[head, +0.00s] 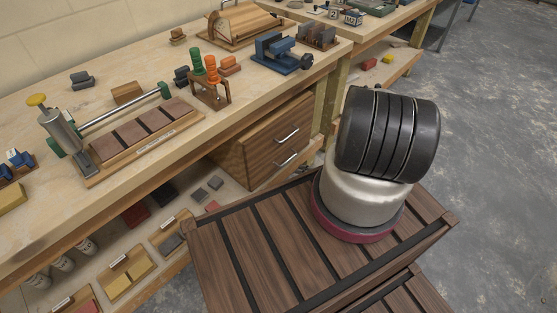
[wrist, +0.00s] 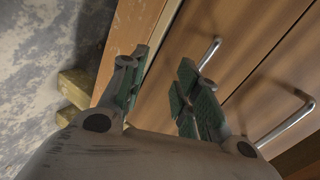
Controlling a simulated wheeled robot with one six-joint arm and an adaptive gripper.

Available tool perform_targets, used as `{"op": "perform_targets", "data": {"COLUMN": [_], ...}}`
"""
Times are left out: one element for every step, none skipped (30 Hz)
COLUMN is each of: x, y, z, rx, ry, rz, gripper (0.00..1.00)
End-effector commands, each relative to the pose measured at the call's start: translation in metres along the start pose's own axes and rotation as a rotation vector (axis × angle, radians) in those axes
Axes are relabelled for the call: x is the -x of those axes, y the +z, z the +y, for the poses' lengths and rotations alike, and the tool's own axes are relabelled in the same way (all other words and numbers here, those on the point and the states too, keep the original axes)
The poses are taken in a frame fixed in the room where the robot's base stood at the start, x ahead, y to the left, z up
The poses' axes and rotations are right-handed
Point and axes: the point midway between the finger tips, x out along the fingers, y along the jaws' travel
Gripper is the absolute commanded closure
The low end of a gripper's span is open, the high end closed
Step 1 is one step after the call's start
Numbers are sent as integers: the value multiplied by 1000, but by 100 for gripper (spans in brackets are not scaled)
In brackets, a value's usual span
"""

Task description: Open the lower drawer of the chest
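The wooden chest (head: 243,157) sits under the workbench, with two drawers that look closed. Its upper handle (head: 288,134) and lower handle (head: 286,158) are metal bars. In the wrist view the picture is turned, with the floor to the left. The lower handle (wrist: 211,52) there is just beyond the right finger's tip, partly hidden by it. The upper handle (wrist: 287,125) is farther right. My gripper (wrist: 163,62) is open, its green-padded fingers apart in front of the chest, with nothing seen between them. I cannot tell whether it touches the handle. The head view does not show the gripper.
The workbench (head: 75,215) carries tools, a vise (head: 280,52) and a stand with orange and green handles (head: 209,90). The lower shelf (head: 222,207) holds trays and small blocks left of the chest. Open concrete floor (head: 480,130) lies to the right.

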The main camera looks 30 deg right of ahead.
Motion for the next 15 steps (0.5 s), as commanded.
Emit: {"op": "perform_targets", "data": {"x": [-1, -1, 0, 1, 1, 1, -1, -4, -8, -12, -17, -24, -29, -34, -41], "y": [-4, -6, -9, -12, -14, -15, -15, -15, -15, -15, -15, -15, -16, -16, -17], "z": [-15, -24, -33, -39, -43, -46, -46, -46, -47, -48, -48, -50, -51, -52, -53], "rx": [-34, -60, -92, -114, -135, -157, -167, -172, -175, -174, -173, -173, -173, -172, -171], "ry": [-64, -100, -142, -166, -184, -196, -195, -194, -193, -193, -193, -193, -193, -193, -193], "rz": [14, 22, 31, 37, 43, 46, 45, 43, 42, 41, 41, 40, 41, 40, 41], "gripper": [68, 68, 68, 68, 68, 68, 68, 68, 68, 68, 68, 68, 68, 68, 68]}}
